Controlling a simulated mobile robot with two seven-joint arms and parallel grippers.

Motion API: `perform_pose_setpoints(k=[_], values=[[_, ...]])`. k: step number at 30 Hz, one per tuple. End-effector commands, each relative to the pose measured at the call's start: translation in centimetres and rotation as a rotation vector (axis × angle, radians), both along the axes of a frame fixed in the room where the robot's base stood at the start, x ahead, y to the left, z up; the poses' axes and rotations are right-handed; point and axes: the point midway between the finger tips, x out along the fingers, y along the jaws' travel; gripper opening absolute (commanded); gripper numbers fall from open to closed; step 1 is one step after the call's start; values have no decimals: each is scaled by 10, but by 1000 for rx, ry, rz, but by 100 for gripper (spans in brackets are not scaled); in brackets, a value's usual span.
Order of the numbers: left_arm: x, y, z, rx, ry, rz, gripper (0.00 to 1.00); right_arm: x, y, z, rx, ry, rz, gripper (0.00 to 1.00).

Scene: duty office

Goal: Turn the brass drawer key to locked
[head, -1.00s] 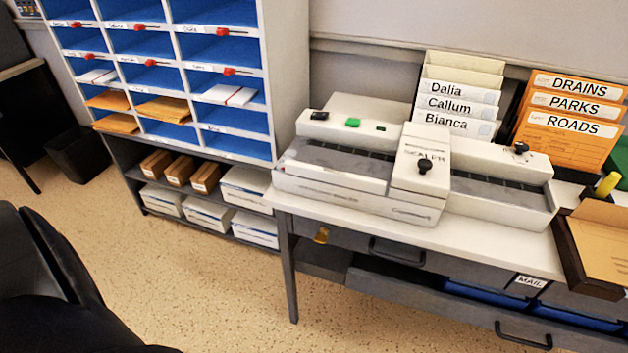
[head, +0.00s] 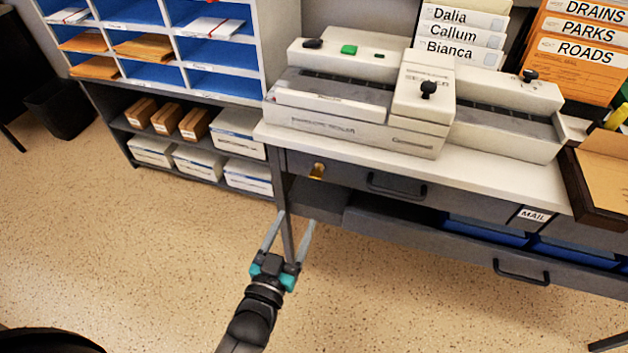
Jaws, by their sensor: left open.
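The brass drawer key (head: 317,171) sits at the left end of the front of the grey upper drawer (head: 345,178), under the white desk top. It is small in the picture, and I cannot tell how far it is turned. My left gripper (head: 292,219) is open and empty. Its two fingers point up toward the desk, in front of the desk leg, below the key in the picture and apart from it. My right gripper is not in view.
A drawer handle (head: 397,186) is right of the key. A sealer machine (head: 360,108) stands on the desk top above. A pigeonhole shelf (head: 277,40) is on the left. The floor in front is clear.

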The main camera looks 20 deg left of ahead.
Motion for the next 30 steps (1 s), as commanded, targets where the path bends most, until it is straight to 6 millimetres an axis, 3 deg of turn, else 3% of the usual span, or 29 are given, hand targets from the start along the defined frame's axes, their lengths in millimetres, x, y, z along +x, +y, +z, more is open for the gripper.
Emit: perform_pose_setpoints(k=[21,30], values=[[105,-4,-2,-1,0,0,68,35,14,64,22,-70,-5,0],[129,-5,-2,-1,3,0,68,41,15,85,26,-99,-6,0]])
